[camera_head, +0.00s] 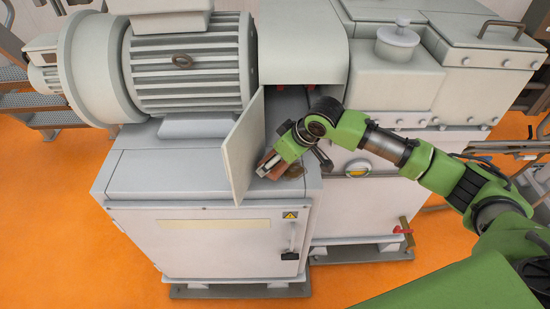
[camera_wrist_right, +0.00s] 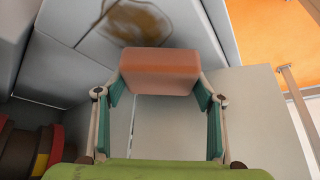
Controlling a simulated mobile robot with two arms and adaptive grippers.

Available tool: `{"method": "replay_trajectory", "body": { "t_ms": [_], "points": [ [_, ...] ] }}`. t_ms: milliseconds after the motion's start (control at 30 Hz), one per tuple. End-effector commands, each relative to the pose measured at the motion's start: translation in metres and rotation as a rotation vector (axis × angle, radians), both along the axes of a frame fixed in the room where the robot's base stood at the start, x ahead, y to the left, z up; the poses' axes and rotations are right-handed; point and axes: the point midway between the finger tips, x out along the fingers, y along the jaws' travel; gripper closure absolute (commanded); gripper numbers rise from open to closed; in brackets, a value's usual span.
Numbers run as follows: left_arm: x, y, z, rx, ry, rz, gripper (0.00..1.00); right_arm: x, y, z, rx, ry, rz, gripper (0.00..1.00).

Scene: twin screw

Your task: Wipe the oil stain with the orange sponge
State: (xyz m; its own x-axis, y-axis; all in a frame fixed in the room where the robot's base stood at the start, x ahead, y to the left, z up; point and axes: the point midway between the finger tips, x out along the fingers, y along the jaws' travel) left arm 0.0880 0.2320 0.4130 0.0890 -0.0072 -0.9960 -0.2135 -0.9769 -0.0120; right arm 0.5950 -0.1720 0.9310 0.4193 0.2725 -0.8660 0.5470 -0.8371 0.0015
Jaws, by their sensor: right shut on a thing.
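The orange sponge (camera_wrist_right: 160,70) is a reddish-orange block held between the two fingers of my right gripper (camera_wrist_right: 160,92). In the head view, my right gripper (camera_head: 269,164) is above the top of the grey cabinet, beside the upright panel. The oil stain (camera_wrist_right: 137,22) is a brown smear on a grey surface, just beyond the sponge in the wrist view. In the head view, a brown patch (camera_head: 293,171) shows on the cabinet top, partly hidden by the gripper. I cannot tell whether the sponge touches the surface. My left gripper is not in view.
An upright grey panel (camera_head: 243,145) stands close to the left of my right gripper. A large motor (camera_head: 190,65) is behind the cabinet (camera_head: 190,240) on the left. A grey housing (camera_head: 305,45) overhangs behind the gripper. Orange floor (camera_head: 80,230) is open at the front left.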

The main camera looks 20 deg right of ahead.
Motion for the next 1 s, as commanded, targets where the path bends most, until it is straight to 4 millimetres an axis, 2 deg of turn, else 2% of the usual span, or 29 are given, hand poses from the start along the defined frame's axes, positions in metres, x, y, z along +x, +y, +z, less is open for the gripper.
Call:
{"method": "replay_trajectory", "body": {
  "t_ms": [1000],
  "points": [
    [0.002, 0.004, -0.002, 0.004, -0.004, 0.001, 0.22, -0.001, -0.002, -0.017, -0.001, 0.001, 0.0, 0.61]
  ]
}}
